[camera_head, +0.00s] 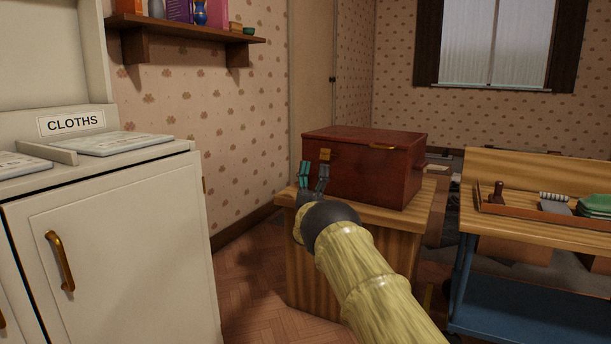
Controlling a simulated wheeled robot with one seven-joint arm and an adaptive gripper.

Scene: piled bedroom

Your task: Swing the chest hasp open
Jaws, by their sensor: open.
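A dark red chest (368,165) sits on a wooden stand (420,208) in the middle of the view, its lid down. Whether a finger touches the hasp I cannot tell. My arm hides part of the stand.
A wooden bench (535,228) at the right holds a tray with several items. A wall shelf (185,30) hangs upper left. Bare floor (255,285) lies between cabinet and stand.

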